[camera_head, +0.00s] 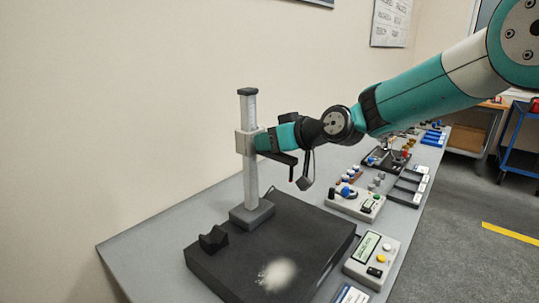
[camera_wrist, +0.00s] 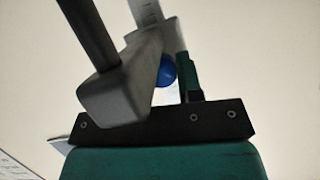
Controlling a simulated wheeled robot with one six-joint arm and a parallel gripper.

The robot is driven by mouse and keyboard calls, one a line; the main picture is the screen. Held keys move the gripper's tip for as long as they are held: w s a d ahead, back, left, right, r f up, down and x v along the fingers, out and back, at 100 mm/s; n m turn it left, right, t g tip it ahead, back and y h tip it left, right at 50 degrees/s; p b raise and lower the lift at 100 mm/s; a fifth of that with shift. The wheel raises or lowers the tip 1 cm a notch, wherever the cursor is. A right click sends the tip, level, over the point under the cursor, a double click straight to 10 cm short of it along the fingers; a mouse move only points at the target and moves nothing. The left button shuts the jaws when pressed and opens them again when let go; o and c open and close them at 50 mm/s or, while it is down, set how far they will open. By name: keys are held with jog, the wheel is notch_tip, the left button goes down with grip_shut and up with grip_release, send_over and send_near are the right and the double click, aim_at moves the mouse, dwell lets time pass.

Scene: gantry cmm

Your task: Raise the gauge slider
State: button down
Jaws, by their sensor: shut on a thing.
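The height gauge has an upright column (camera_head: 250,185) with a pale scale and a dark cap, on a grey foot (camera_head: 252,214). The grey gauge slider (camera_head: 243,144) sits around the column in its upper part, below the cap. My gripper (camera_head: 263,142) is at the slider's right side, shut on it. In the wrist view the slider's grey body (camera_wrist: 118,95) is close, with a blue knob (camera_wrist: 167,70) beside a teal finger of my gripper (camera_wrist: 172,78). The scale column (camera_wrist: 146,12) shows behind. The exact grip contact is partly hidden.
The gauge stands on a black plate (camera_head: 310,228) with a dark V-shaped block (camera_head: 213,239) and a pale dusty patch. Control boxes (camera_head: 372,258) and (camera_head: 355,200) line the bench's right side. A plain wall is behind the column. Space above the slider is free up to the cap.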

jog(key=c, duration=0.8)
grip_release()
jog(key=b+v, duration=0.4)
jog(key=v, duration=1.3)
jog(key=shift+s+d, duration=0.15)
jog(key=shift+d, duration=0.05)
jog(key=s+d+f+g+h, duration=0.1)
jog(key=s+f, duration=0.3)
jog(key=s, duration=0.5)
jog(key=s+d+f+m+g+h, duration=0.1)
jog(key=s+f+g+h, duration=0.2)
jog(key=s, duration=0.6)
jog(key=s+d+f+m+g+h+p, duration=0.1)
jog(key=s+f+g+h, duration=0.2)
jog(key=s, duration=0.6)
jog(key=shift+d+f+g, duration=0.15)
jog(key=shift+f, duration=0.5)
jog(key=shift+d+f+g, duration=0.15)
jog(key=shift+f, duration=0.5)
